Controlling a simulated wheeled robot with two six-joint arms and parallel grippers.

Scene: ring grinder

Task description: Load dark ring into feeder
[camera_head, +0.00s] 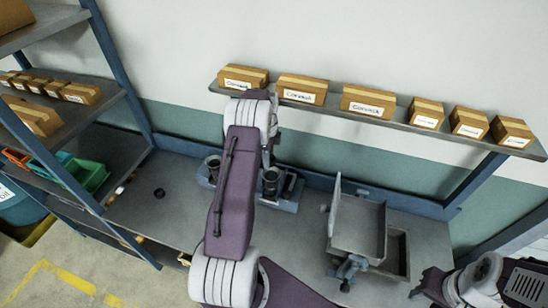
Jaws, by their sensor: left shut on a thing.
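My left arm reaches up across the middle, and its gripper (268,158) points down just above the right dark cylinder (270,182) of a blue-grey machine base (285,204). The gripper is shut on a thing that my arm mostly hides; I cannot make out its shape. A second dark cylinder (213,167) stands on the left of the same base. A small dark ring (159,193) lies on the grey table to the left. Which part is the feeder I cannot tell for sure. My right gripper (425,286) is at the lower right, its jaws unclear.
A metal tray device (358,230) with an upright plate stands right of the machine. A wall shelf (390,121) carries several cartons at the back. A rack (115,85) with boxes and green bins (90,177) borders the table on the left. The table (175,222) is bare around the small ring.

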